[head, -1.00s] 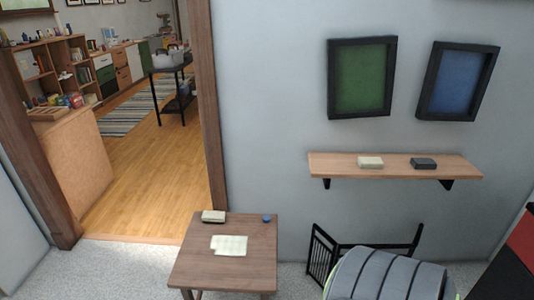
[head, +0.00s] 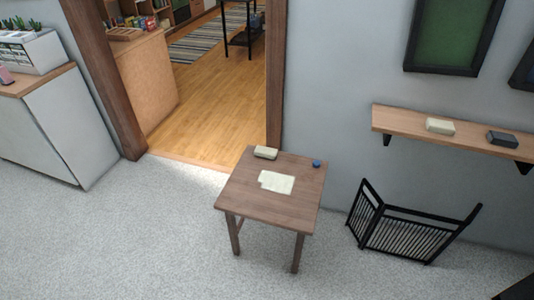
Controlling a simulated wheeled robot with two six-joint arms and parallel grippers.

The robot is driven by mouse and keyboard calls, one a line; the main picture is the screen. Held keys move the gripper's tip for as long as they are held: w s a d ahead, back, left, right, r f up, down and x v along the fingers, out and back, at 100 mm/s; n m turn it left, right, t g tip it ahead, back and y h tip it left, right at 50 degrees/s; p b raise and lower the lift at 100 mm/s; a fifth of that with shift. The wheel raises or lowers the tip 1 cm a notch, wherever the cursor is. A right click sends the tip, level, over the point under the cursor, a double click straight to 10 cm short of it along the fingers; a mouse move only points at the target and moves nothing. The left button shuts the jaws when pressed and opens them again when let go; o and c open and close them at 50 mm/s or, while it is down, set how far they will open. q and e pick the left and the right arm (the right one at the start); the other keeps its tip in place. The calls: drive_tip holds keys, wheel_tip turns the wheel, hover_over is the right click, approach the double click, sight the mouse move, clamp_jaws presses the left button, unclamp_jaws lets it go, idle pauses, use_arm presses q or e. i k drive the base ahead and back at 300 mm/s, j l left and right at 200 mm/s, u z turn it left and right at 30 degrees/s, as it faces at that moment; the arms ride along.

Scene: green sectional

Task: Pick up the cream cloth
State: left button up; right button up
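The cream cloth (head: 277,182) lies flat on the top of a small brown wooden table (head: 243,203), near its middle. A cream block-like item (head: 265,153) sits behind it at the table's back left edge. A small blue round item (head: 316,163) sits at the back right corner. Neither of my grippers shows in the head view.
A black folding rack (head: 410,236) stands on the floor right of the table. A wall shelf (head: 465,139) holds a cream block and a dark block. A doorway is behind, a white cabinet (head: 70,130) at left. The carpet (head: 140,235) in front is clear.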

sight(266, 152)
drive_tip(key=z, duration=0.4)
drive_tip(key=i+j+z, duration=0.15)
drive_tip(key=j+z, duration=0.65)
drive_tip(key=j, duration=0.2)
drive_tip(key=j+z, duration=0.45)
drive_tip(key=i+j, duration=0.05)
drive_tip(key=j, duration=0.05)
